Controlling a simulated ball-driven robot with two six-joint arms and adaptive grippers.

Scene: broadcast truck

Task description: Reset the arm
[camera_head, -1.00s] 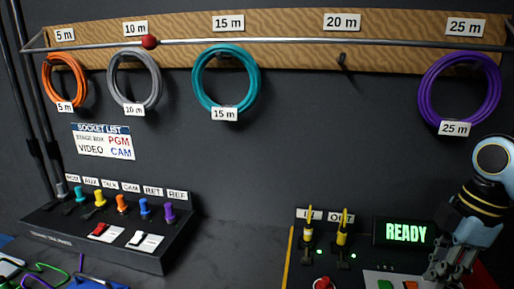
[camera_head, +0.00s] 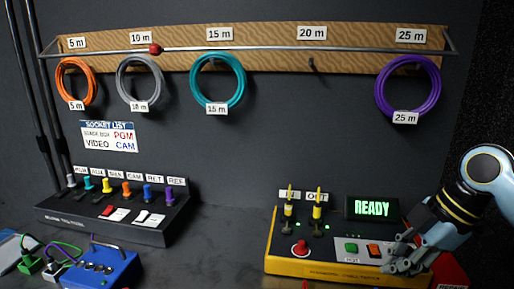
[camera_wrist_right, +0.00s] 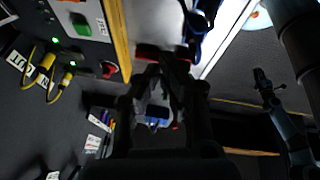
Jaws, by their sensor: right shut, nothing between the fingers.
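My right gripper (camera_head: 396,262) is at the right of the head view, in front of the right end of the yellow-edged control box (camera_head: 345,268). Its fingers point down and left and are shut and empty. In the right wrist view the gripper's fingers (camera_wrist_right: 168,70) show dark and close together. A dark arm with a small jaw-like end (camera_wrist_right: 264,80) shows at the right of that view, probably my left one; its jaw state is too dark to tell. The head view does not show my left gripper.
The control box has a red knob (camera_head: 301,248), a green button (camera_head: 351,247) and a READY display (camera_head: 371,208). A black socket box (camera_head: 110,222) and a blue box (camera_head: 100,270) stand left. Orange, grey, teal (camera_head: 218,82) and purple cable coils hang behind. The bench middle is clear.

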